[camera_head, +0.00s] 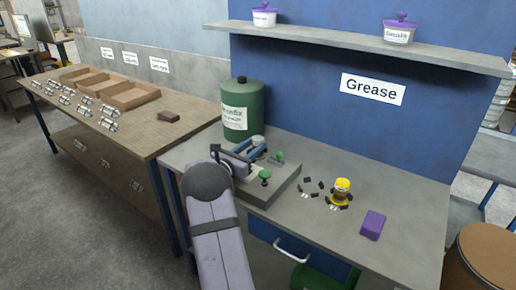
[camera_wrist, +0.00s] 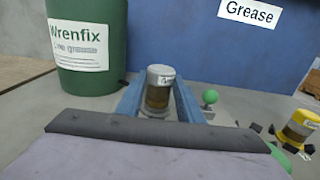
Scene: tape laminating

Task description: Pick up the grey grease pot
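The grey grease pot (camera_head: 258,141) stands upright towards the back of the bench, right of the green drum. It has a grey lid and a brown label band in the wrist view (camera_wrist: 160,90). My gripper (camera_head: 248,147) is open, with its two blue fingers level and pointing at the pot. In the wrist view the gripper (camera_wrist: 160,98) has one finger on each side of the pot, with a small gap visible on both sides.
A green Wrenfix drum (camera_head: 242,112) stands close on the left. A grey block with green knobs (camera_head: 272,190) lies below my gripper. A yellow pot (camera_head: 342,188) with dark bits around it and a purple block (camera_head: 373,225) are to the right. A shelf (camera_head: 350,46) runs above.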

